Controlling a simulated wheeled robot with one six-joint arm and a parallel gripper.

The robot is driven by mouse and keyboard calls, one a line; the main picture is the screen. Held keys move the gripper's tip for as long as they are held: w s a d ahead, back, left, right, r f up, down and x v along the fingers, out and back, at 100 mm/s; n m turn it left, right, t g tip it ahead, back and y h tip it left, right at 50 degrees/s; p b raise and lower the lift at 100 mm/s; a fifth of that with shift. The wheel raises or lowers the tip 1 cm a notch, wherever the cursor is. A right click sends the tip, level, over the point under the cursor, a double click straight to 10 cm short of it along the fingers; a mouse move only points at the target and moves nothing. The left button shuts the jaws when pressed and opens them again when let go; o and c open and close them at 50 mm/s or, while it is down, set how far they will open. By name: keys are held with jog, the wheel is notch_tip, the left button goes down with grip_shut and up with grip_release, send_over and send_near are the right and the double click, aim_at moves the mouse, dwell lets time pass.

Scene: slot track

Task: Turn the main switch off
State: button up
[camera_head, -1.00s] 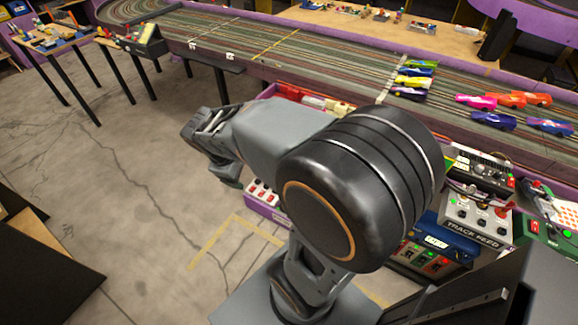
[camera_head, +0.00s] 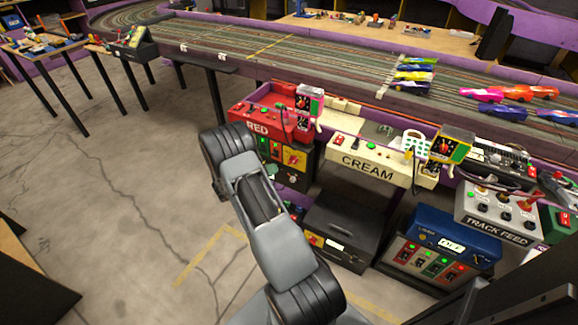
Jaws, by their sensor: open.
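No switch in view carries a readable "main" label, so I cannot tell which one is the main switch. The grey TRACK FEED box (camera_head: 496,225) at the right has several black toggles, green lights and a red-handled lever (camera_head: 532,200).
The cream CREAM box (camera_head: 372,168) stands on the bench right of the red one. A black box (camera_head: 345,228) sits low beneath. The slot track (camera_head: 300,60) runs behind with several cars at the right. The concrete floor (camera_head: 120,220) at left is clear.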

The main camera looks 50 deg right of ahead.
aim_at(291, 162)
jog(key=b+x, duration=0.1)
jog(key=x, duration=1.1)
jog(key=shift+d+b, duration=0.35)
jog(key=shift+c, duration=0.4)
jog(key=c, duration=0.9)
jog(key=shift+o, duration=0.2)
